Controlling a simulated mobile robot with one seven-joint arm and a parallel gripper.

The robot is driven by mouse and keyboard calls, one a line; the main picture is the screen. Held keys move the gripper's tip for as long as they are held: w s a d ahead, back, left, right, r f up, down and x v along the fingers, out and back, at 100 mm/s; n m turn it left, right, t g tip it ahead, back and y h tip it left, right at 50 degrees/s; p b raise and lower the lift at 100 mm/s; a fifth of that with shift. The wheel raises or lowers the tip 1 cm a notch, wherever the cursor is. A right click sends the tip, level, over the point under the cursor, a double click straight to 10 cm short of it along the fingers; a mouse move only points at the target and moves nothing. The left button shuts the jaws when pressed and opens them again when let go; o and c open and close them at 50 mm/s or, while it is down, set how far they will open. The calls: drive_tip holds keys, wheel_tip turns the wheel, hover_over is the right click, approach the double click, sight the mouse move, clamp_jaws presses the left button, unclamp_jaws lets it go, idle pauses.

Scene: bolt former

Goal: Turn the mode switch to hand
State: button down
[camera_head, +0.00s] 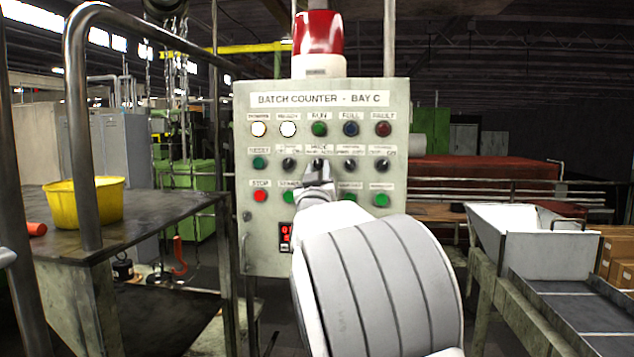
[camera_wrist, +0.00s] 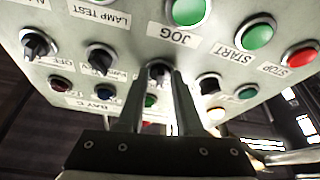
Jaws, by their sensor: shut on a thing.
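The mode switch (camera_head: 319,162) is a small black knob in the middle row of the pale grey-green control panel (camera_head: 260,235), third from the left, under the green run lamp. My gripper (camera_head: 318,174) reaches up to it from below, and the white wrist covers part of the lower panel. In the wrist view the panel appears upside down. There my gripper (camera_wrist: 158,82) has its two dark fingers on either side of the mode switch knob (camera_wrist: 159,70), shut on it. The fingers hide most of the knob and its label, so I cannot tell which position it points to.
Other black knobs (camera_head: 350,164) flank the switch closely. Lamps are above; a red stop button (camera_head: 260,196) and green buttons (camera_head: 381,200) are below. A red beacon (camera_head: 319,40) tops the panel. A bench with a yellow bucket (camera_head: 88,203) stands left, a metal hopper (camera_head: 530,242) right.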

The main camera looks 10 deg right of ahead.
drive_tip(key=shift+d+n+y+b, duration=0.15)
drive_tip(key=shift+n+y+b, duration=1.1)
drive_tip(key=shift+n, duration=1.25)
drive_tip(key=shift+r, duration=0.1)
drive_tip(key=c, duration=0.6)
unclamp_jaws()
drive_tip(key=shift+o, duration=0.2)
drive_tip(key=b+v, duration=0.3)
drive_tip(key=v, duration=1.4)
drive_tip(key=shift+s, duration=0.25)
